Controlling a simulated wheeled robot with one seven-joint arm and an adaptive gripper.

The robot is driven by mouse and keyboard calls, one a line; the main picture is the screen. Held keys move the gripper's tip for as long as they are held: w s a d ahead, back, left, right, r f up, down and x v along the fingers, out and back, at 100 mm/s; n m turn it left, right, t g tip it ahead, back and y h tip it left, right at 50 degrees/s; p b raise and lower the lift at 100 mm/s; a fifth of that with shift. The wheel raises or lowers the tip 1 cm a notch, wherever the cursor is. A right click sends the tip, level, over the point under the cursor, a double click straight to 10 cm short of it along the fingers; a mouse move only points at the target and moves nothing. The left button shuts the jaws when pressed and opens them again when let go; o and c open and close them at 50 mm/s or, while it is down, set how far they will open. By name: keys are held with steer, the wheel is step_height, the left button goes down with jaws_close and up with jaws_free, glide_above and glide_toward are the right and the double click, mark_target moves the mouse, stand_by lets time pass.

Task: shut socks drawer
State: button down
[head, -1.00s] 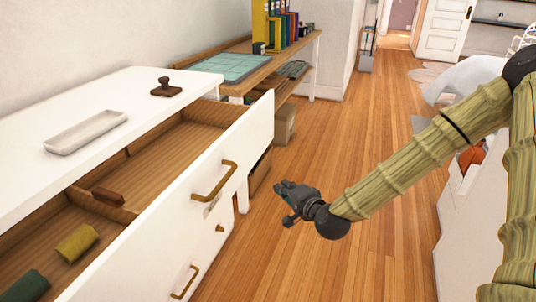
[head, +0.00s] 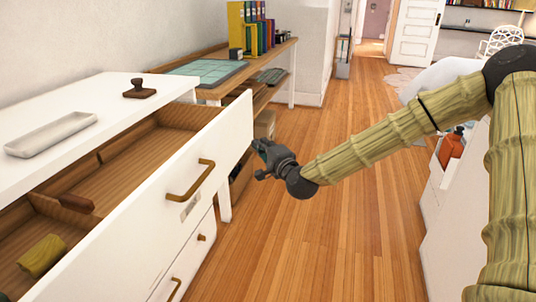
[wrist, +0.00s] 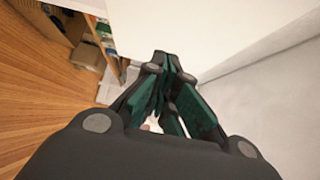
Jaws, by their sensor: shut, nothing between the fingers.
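The top drawer (head: 150,215) of the white dresser is pulled out, with its brown handle (head: 190,181) on the white front. In the head view a rolled olive sock (head: 42,256) and a small dark brown item (head: 76,203) lie inside it. My gripper (head: 260,157) is shut and empty, in front of the drawer front near its far right end; I cannot tell whether it touches. In the wrist view the shut fingers (wrist: 168,75) point along a white surface, which fills the right side.
On the dresser top (head: 92,98) are a white tray (head: 50,133) and a brown stamp (head: 139,90). A wooden desk (head: 270,62) with binders stands beyond. Wooden floor (head: 320,230) is free between the dresser and a white unit (head: 455,215) at right.

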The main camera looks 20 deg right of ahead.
mark_target(241, 134)
steer(key=shift+w+a+b, duration=0.3)
steer(key=shift+w+a, duration=0.55)
steer(key=shift+w, duration=0.2)
steer(key=shift+w+a+b, duration=0.3)
steer(key=shift+w+a, duration=0.55)
steer(key=shift+w, duration=0.2)
steer(key=shift+w+a, duration=0.1)
